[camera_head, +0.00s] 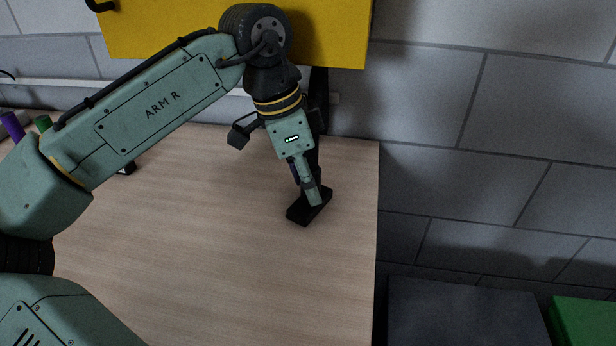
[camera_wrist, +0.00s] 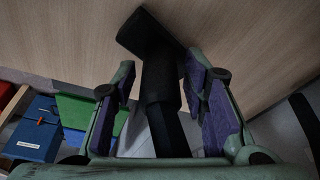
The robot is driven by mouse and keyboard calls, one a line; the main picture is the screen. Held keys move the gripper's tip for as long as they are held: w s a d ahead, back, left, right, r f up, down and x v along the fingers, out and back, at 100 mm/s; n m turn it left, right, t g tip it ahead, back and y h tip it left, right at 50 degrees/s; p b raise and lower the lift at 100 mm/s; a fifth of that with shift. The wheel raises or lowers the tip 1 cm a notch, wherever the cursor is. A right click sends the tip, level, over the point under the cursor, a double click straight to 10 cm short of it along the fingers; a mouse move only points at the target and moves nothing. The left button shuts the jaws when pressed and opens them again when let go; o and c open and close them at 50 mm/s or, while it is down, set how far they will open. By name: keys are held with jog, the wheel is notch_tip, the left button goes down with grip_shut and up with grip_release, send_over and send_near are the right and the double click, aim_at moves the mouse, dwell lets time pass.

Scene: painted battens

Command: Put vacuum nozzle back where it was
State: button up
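The vacuum nozzle (camera_head: 308,209) is black, with a blocky head and a neck rising from it. In the head view its head is at the tabletop near the right edge; I cannot tell whether it touches. In the wrist view the nozzle (camera_wrist: 160,80) runs between my two fingers, its head beyond the fingertips. My gripper (camera_head: 309,186) points down at the nozzle and partly hides it. In the wrist view my gripper (camera_wrist: 160,78) has purple pads spread either side of the neck. A narrow gap shows at the left pad; the right pad is very close.
The wooden tabletop (camera_head: 220,240) is mostly clear in front and ends just right of the nozzle. A yellow panel (camera_head: 330,30) hangs on the block wall above. A dark box (camera_head: 460,315) and a green box (camera_head: 585,320) stand lower right. A blue box (camera_wrist: 35,135) shows in the wrist view.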

jog(key=shift+o, duration=0.6)
jog(key=shift+r, duration=0.1)
jog(key=shift+r, duration=0.25)
jog(key=b+v, duration=0.1)
jog(key=v, duration=0.2)
jog(key=a, duration=0.4)
jog(key=s+a, duration=0.1)
jog(key=a, duration=0.2)
jog(key=s+a+b, duration=0.1)
jog(key=a, duration=0.3)
jog(key=shift+s+a+f, duration=0.15)
jog(key=shift+s+a, duration=0.05)
jog(key=shift+a, duration=0.2)
